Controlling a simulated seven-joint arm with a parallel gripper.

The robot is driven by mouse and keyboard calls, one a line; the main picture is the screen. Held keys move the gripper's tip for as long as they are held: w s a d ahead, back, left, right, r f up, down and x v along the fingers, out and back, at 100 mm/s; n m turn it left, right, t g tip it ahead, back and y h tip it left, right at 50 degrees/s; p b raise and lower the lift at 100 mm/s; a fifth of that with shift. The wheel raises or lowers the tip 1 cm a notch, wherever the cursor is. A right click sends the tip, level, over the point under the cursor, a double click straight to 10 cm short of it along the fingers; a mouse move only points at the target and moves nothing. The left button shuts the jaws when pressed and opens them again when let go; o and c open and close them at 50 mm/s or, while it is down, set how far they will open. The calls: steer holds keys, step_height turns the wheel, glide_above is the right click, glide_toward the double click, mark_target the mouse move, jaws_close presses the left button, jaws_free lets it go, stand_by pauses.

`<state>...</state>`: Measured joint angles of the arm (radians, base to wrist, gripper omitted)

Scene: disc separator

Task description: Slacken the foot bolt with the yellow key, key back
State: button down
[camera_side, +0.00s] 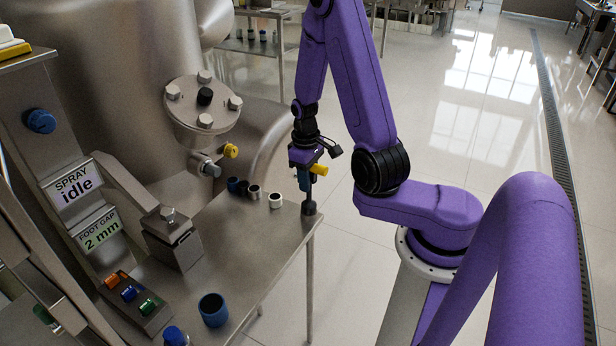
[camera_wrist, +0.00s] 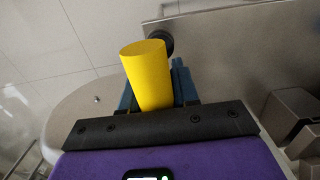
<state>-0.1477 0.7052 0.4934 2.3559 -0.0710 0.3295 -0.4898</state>
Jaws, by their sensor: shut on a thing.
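The yellow key (camera_side: 319,169) has a yellow cylindrical grip and is at the table's far right corner. My gripper (camera_side: 304,182), with blue fingers, is shut on it; the wrist view shows the yellow grip (camera_wrist: 148,75) between the fingers. Below the key a dark round holder (camera_side: 309,208) stands on the corner. I cannot tell whether the key's lower end is seated in it. The foot bolt (camera_side: 168,213) appears to be the hex head on top of the metal foot block (camera_side: 176,246), well left of my gripper. A sign reads "FOOT GAP 2 mm" (camera_side: 99,229).
Several small dark and white cups (camera_side: 275,200) stand left of my gripper. A blue cup (camera_side: 213,309) and a panel of coloured switches (camera_side: 131,296) are at the front. The separator's flange and yellow-tipped fitting (camera_side: 231,151) project at the back. The middle tabletop is clear.

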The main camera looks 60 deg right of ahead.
steer(key=shift+f, duration=1)
steer(key=c, duration=0.8)
jaws_free()
steer(key=shift+f, duration=0.1)
